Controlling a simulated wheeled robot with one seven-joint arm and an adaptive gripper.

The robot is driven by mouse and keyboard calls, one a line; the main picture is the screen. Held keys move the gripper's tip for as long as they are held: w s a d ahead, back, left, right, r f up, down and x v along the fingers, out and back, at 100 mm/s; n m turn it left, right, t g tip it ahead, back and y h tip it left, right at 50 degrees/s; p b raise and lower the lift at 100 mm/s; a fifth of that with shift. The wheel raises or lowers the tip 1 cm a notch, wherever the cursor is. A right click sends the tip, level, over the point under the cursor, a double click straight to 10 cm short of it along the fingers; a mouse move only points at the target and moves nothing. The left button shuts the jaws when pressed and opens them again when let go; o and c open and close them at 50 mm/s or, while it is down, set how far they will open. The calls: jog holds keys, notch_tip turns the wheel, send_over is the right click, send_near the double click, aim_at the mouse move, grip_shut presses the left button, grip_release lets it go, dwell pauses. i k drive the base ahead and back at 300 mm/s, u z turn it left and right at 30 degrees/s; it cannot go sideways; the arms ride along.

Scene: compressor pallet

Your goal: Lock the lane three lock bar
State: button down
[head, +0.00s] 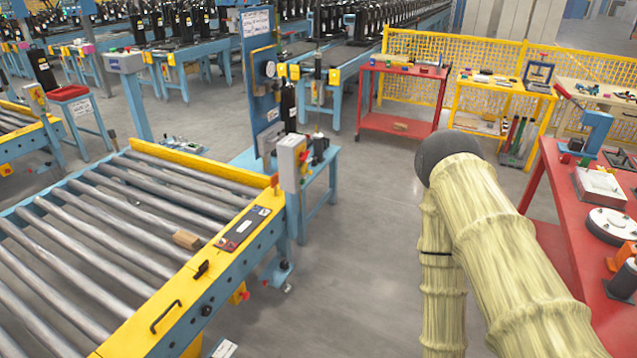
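A roller conveyor (110,290) with grey metal rollers and a yellow and blue frame fills the lower left of the head view. On its yellow near rail sit a black handle (165,317), a small black latch-like part (202,269) and a dark plate with a red and white label (242,229). I cannot tell which of these, if any, is the lane three lock bar, and no lane number is readable. A small brown block (187,240) lies by the rollers near the rail. My arm in its pale yellow sleeve is at the right, apart from the conveyor; my gripper is out of view.
A blue test stand (262,90) with a grey control box (292,162) stands at the conveyor's far right corner. A red table (560,250) with parts is close on the right. Grey floor (370,225) lies open between conveyor and table.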

aim_at(304, 170)
jog(key=u, duration=0.55)
jog(key=i, duration=1.6)
jog(key=z, duration=0.35)
